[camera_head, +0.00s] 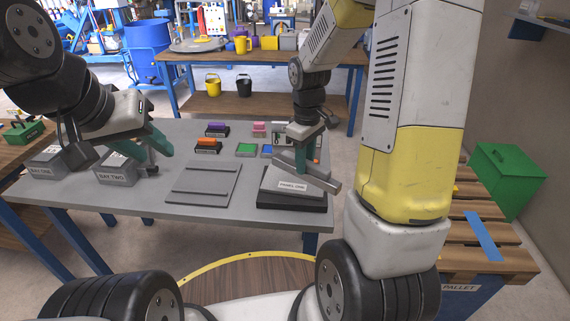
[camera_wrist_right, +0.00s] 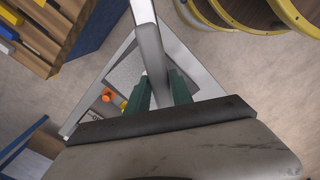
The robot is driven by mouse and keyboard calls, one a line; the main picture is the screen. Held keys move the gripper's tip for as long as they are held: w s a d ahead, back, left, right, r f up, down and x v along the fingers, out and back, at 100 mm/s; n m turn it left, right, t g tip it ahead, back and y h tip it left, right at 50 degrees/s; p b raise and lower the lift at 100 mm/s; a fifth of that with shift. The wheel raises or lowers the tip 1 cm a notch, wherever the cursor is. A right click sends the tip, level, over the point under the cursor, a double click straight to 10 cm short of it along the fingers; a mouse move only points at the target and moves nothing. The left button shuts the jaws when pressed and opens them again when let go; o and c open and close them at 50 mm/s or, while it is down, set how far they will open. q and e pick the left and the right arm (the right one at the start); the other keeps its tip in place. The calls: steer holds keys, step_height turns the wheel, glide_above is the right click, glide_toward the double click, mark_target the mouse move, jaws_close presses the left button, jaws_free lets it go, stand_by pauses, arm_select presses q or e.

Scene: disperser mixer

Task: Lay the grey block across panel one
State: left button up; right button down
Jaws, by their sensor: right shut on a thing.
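The arm hides part of the panel in the head view. My left gripper (camera_head: 158,155) is empty near the BAY TWO block, its green fingers apart.
The BAY ONE (camera_head: 47,168) and BAY TWO (camera_head: 116,173) blocks stand at the table's left. A flat grey plate (camera_head: 204,183) lies left of panel one. Small coloured blocks, including an orange one (camera_head: 208,146), lie behind it. A pallet (camera_head: 490,262) stands at right.

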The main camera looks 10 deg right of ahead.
steer(key=s+f+n, duration=0.3)
steer(key=s+n, duration=0.3)
steer(key=s, duration=0.1)
steer(key=shift+n, duration=0.3)
steer(key=w, duration=0.5)
steer(key=w+f, duration=0.1)
steer(key=w, duration=0.9)
steer(key=shift+w+a+f, duration=0.2)
steer(key=shift+w+a, duration=0.2)
steer(key=shift+w+f, duration=0.1)
steer(key=shift+f, duration=1.65)
steer(key=c, duration=1.1)
jaws_free()
steer(key=shift+f, duration=0.15)
